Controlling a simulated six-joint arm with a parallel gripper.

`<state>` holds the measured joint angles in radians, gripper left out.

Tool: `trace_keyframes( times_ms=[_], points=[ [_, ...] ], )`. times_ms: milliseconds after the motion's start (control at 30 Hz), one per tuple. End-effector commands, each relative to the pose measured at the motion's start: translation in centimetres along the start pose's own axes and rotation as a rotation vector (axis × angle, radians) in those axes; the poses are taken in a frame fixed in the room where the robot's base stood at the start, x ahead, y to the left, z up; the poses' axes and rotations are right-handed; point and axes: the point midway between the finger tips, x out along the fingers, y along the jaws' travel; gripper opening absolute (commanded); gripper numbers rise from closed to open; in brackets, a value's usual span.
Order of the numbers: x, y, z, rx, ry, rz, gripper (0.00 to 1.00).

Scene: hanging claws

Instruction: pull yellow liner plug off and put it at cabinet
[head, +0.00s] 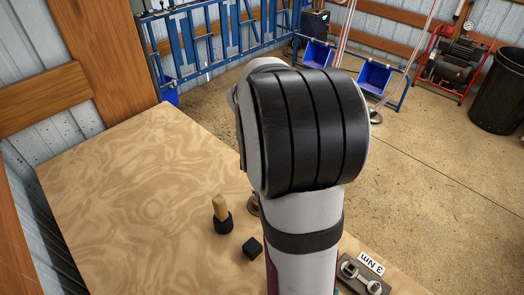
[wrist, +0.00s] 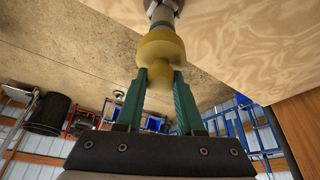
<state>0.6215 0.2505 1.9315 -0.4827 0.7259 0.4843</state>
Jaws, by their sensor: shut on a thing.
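The yellow plug (wrist: 160,50) shows in the wrist view, with a wide rounded body, a narrower neck and a knob at its near end. My gripper (wrist: 160,82) has its two green fingers shut on that knob. The plug's far end meets a grey and dark metal part (wrist: 163,14) at the top of the view; I cannot tell whether they are still joined. In the head view my arm hides the gripper and the plug. I cannot make out a cabinet in either view.
On the plywood table (head: 110,190) stand a wooden-handled tool with a black base (head: 221,215) and a black cube (head: 252,247). A metal tool piece (head: 362,275) lies by a "3 Nm" label (head: 370,262) near the edge. The table's left part is clear.

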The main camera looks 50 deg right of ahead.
Motion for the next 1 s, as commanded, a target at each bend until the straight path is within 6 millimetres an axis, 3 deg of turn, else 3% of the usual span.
trace_keyframes(
  times_ms=[567, 1000],
  points=[
    [0.0, 0.0, 0.0, 0.000, 0.000, 0.000, 0.00],
    [-1.1, 0.0, -0.5, 0.000, 0.001, 0.000, 0.00]
  ],
)
